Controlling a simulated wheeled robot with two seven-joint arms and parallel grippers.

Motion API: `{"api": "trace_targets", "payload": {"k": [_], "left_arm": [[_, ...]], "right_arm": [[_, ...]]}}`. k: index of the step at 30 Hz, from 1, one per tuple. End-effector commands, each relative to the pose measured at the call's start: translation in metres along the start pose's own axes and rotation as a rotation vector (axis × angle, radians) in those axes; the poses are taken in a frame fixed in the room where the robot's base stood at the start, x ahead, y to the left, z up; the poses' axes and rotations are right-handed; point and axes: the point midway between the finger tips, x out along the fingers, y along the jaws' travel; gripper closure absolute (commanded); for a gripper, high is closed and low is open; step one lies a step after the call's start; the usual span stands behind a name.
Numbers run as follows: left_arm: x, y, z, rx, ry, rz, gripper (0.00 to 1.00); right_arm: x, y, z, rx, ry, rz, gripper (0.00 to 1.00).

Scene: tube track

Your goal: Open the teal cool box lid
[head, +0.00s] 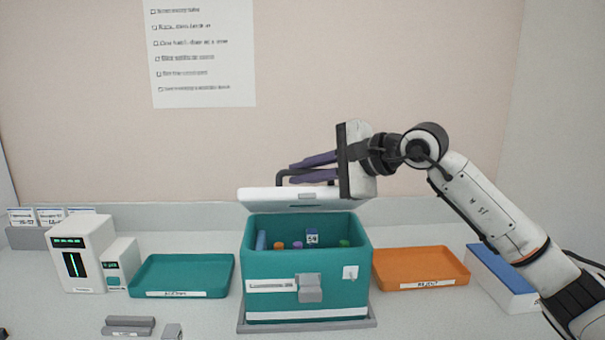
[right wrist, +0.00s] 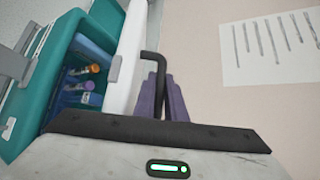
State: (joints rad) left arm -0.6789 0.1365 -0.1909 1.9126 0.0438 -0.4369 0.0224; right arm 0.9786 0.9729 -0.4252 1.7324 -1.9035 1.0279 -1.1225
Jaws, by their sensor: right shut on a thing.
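The teal cool box (head: 261,307) stands in the middle of the counter, with its inside in view. Its white lid (head: 268,200) is raised at the back and tilted, hinged over the far edge. A dark handle (head: 282,177) rises from the lid; it also shows in the right wrist view (right wrist: 146,56). My right gripper (head: 292,172) has its purple fingers shut on the handle, above the lid. My left gripper is out of view.
A teal tray (head: 183,260) lies left of the box and an orange tray (head: 420,265) right of it. White devices (head: 82,255) stand at far left. A blue-topped white box (head: 502,278) sits under my right arm. Small grey pieces (head: 130,325) lie in front.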

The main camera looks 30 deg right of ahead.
Motion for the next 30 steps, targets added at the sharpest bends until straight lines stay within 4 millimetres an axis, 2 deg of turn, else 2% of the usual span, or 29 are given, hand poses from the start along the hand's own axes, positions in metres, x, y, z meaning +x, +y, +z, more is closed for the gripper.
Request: {"api": "trace_targets", "payload": {"k": [4,5,6,17,20,30], "left_arm": [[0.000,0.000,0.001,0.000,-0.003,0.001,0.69],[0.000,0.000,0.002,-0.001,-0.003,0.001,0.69],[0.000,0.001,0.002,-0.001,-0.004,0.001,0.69],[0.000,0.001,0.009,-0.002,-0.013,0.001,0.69],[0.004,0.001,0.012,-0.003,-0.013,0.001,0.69],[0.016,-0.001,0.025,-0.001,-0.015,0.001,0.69]], "right_arm": [[-0.001,-0.001,-0.001,-0.002,0.004,-0.004,1.00],[-0.001,-0.001,-0.001,-0.002,0.004,-0.004,0.84],[-0.001,-0.001,-0.001,-0.001,0.004,-0.003,0.81],[-0.005,0.000,-0.001,-0.001,0.002,-0.002,0.81],[-0.018,0.001,-0.003,-0.003,0.005,-0.002,0.81],[-0.083,0.002,-0.003,-0.003,0.006,-0.003,0.81]]}}
